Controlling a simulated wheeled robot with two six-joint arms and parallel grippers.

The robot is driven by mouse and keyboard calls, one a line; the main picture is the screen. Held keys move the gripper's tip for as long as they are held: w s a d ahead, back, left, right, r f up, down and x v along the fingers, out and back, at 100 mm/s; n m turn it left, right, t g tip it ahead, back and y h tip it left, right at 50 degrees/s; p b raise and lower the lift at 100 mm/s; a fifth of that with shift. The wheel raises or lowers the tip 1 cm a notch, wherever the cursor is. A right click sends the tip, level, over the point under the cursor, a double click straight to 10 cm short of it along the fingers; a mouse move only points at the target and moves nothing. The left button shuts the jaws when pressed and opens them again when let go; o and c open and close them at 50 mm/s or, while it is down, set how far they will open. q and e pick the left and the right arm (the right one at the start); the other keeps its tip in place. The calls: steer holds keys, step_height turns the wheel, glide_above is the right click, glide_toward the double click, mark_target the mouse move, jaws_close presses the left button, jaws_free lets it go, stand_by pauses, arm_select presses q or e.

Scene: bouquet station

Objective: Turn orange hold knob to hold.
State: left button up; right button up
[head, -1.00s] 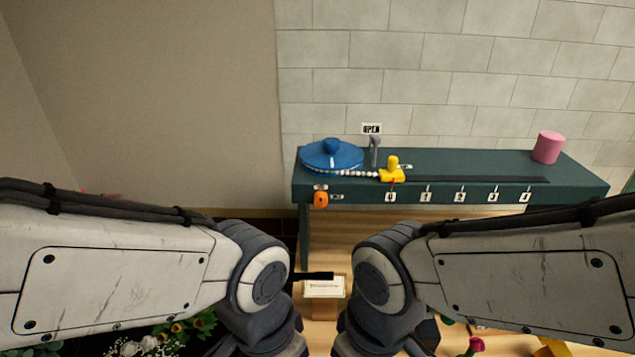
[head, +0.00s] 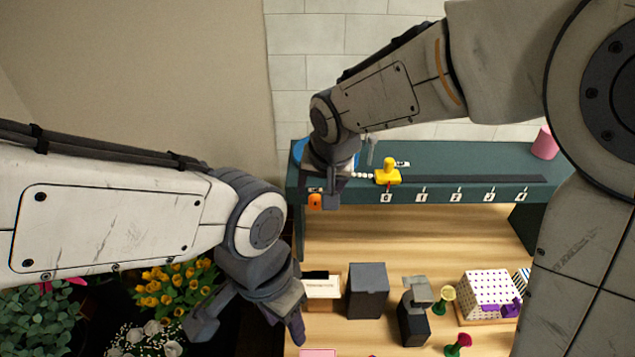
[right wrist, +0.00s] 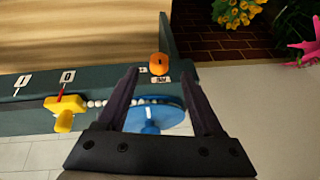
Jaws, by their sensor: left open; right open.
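The orange hold knob (head: 315,201) is on the front face of the green bench, at its left end. It also shows in the right wrist view (right wrist: 159,63), just beyond the fingertips and apart from them. My right gripper (right wrist: 165,75) is open and empty, over the bench's left end above the knob. In the head view the right gripper (head: 330,190) partly covers the knob's surroundings. My left gripper (head: 250,325) is open and empty, low at the left of the wooden table. The knob's pointer setting is too small to read.
A blue disc (right wrist: 155,118) lies below the right fingers' span, with white beads running to a yellow slider (head: 388,173). A pink cylinder (head: 545,143) stands at the bench's right end. Boxes, such as a dark one (head: 367,290), and flowers (head: 172,285) are lower down.

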mark_target(316, 202)
steer(key=p+x, duration=0.1)
steer(key=x, duration=0.4)
steer(key=shift+w+f, duration=0.1)
steer(key=shift+f, duration=0.2)
jaws_close()
